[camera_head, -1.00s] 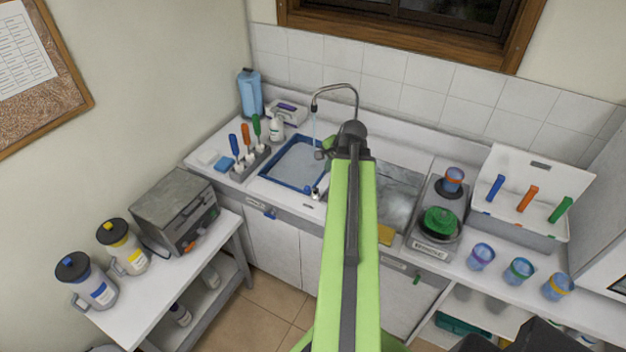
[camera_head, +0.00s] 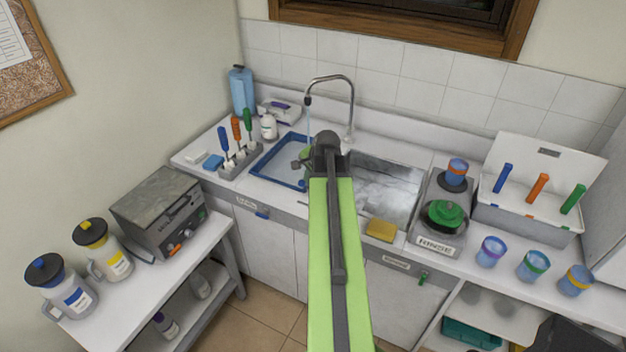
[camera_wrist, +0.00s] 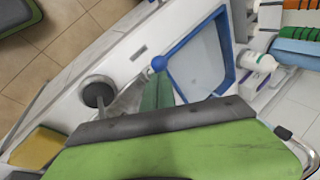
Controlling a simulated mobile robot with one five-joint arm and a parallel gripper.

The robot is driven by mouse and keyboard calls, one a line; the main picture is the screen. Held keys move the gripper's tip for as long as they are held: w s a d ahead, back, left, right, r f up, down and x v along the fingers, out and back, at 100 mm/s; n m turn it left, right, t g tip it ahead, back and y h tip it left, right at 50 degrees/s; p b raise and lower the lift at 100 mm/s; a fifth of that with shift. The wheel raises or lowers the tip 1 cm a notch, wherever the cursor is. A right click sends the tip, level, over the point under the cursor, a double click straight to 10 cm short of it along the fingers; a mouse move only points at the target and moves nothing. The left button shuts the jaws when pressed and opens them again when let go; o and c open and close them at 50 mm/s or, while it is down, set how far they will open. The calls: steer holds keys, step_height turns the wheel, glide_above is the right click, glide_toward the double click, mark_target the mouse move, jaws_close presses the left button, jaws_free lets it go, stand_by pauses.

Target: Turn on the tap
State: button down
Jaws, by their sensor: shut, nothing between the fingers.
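The tap (camera_head: 350,95) is a curved chrome pipe at the back of the counter between two basins. A thin bluish stream of water (camera_head: 308,115) falls from its spout toward the left basin, which has a blue rim (camera_head: 262,172). My gripper (camera_head: 300,163) is over the right part of that basin, below the spout, shut and empty; my arm partly hides it. I cannot see contact between gripper and knob.
A grey metal basin (camera_head: 385,180) and a yellow sponge (camera_head: 381,230) lie right of my arm. A rinse unit (camera_head: 440,225) and several cups stand further right. A tool rack (camera_head: 240,160) and blue bottle (camera_head: 242,92) are left. A side table (camera_head: 120,320) stands front left.

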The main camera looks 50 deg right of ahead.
steer(key=shift+w+a+f+b, duration=0.1)
steer(key=shift+a+f+b, duration=0.65)
steer(key=shift+a+r, duration=0.1)
steer(key=shift+a, duration=0.1)
steer(key=shift+s, duration=0.2)
